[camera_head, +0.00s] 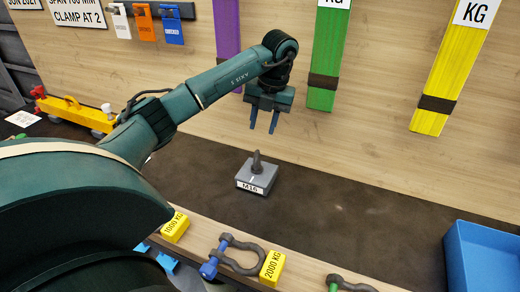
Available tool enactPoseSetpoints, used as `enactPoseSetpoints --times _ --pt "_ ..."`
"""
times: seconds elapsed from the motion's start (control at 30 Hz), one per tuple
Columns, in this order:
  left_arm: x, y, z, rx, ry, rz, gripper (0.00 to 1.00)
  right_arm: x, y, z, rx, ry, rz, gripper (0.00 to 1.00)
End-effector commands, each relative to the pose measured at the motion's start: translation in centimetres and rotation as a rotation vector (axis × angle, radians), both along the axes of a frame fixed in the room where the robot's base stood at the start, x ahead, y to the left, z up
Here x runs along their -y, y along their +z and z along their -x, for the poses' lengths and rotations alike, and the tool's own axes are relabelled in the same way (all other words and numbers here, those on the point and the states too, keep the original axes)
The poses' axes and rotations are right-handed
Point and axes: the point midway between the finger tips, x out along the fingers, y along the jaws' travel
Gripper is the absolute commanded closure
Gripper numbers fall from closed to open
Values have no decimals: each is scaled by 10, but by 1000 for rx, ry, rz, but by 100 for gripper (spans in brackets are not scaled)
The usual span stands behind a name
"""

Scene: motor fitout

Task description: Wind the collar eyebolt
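A grey block (266,175) labelled M16 sits on the dark bench top in the middle of the picture. A dark grey upright piece (257,161) stands on it, which looks like the eyebolt seen nearly edge-on; its ring and collar are too small to make out. My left gripper (262,129) points down above and slightly behind the block in the picture. Its two blue fingers are apart with nothing between them, and they do not touch the eyebolt. My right gripper is out of view.
Shackles (236,254) with yellow weight tags (272,267) lie along the wooden front ledge. A blue bin (484,257) stands at the lower right. A yellow beam (75,113) lies at the left. Coloured slings hang on the back wall.

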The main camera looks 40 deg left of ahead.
Motion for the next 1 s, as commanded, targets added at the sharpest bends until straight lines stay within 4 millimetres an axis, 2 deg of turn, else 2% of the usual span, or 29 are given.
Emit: enactPoseSetpoints --times 0.03,0.1,0.23,0.43,0.6,0.87,1.0 --pt "-1 -17 2 -5 0 3 65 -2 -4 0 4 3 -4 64" --pt "-2 -33 3 -5 -2 4 65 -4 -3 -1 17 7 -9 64" --pt "-7 -53 5 -5 0 2 65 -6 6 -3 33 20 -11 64" --pt "-11 -79 7 -3 0 2 65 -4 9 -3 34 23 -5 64" --pt "-13 -88 8 0 -2 2 65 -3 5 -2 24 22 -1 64" --pt "-13 -89 7 1 -2 2 65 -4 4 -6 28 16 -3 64" --pt "-13 -89 7 1 -2 2 77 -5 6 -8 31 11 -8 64"
